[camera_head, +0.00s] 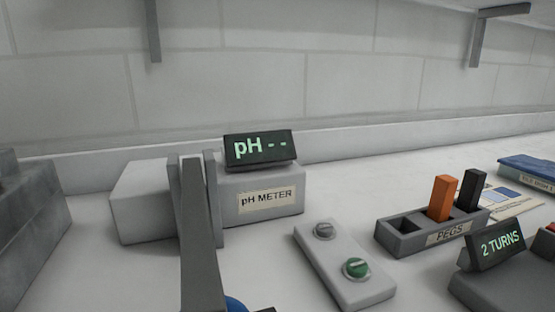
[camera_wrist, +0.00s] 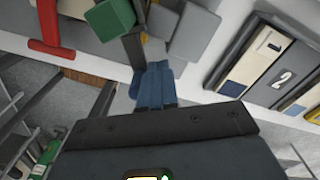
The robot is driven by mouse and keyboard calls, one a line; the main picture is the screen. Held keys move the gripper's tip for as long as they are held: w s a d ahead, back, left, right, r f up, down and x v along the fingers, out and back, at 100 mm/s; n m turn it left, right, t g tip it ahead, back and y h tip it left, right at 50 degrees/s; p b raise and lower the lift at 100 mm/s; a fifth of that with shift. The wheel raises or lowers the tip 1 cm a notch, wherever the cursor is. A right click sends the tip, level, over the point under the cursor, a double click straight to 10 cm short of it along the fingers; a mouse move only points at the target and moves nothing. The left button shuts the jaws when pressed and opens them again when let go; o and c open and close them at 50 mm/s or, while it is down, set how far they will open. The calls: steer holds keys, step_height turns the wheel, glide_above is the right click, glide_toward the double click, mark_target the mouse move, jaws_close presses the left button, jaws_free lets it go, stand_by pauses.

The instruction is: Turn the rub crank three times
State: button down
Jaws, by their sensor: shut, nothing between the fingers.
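My gripper (camera_wrist: 155,68) shows in the wrist view as blue fingers together beyond its dark body, with nothing visible between them. A green block (camera_wrist: 110,18) and a dark bar (camera_wrist: 136,48) are just beyond the fingertips. A red T-shaped piece (camera_wrist: 50,30) is to their left. I cannot tell which of these parts belongs to the rub crank, or whether the fingers touch the bar. In the head view, a small dark display (camera_head: 497,246) at the right reads "2 TURNS". The crank is not clearly visible there.
The pH meter (camera_head: 265,199) stands at the back, its display (camera_head: 260,149) reading "pH - -". A panel (camera_head: 345,268) with a grey and a green knob lies right of it. A PEGS rack (camera_head: 405,243) holds an orange and a black peg. Numbered panels (camera_wrist: 280,75) show in the wrist view.

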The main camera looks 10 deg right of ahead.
steer(key=shift+s+a, duration=0.4)
steer(key=shift+s, duration=0.25)
steer(key=shift+a, duration=0.1)
steer(key=shift+s+a+b, duration=0.45)
steer(key=shift+s+a, duration=0.15)
steer(key=shift+a, duration=0.3)
steer(key=shift+s, duration=0.1)
steer(key=shift+s+a+b, duration=0.15)
steer(key=shift+a, duration=0.45)
steer(key=shift+s+a+b, duration=0.15)
steer(key=shift+a, duration=0.45)
steer(key=shift+a, duration=0.1)
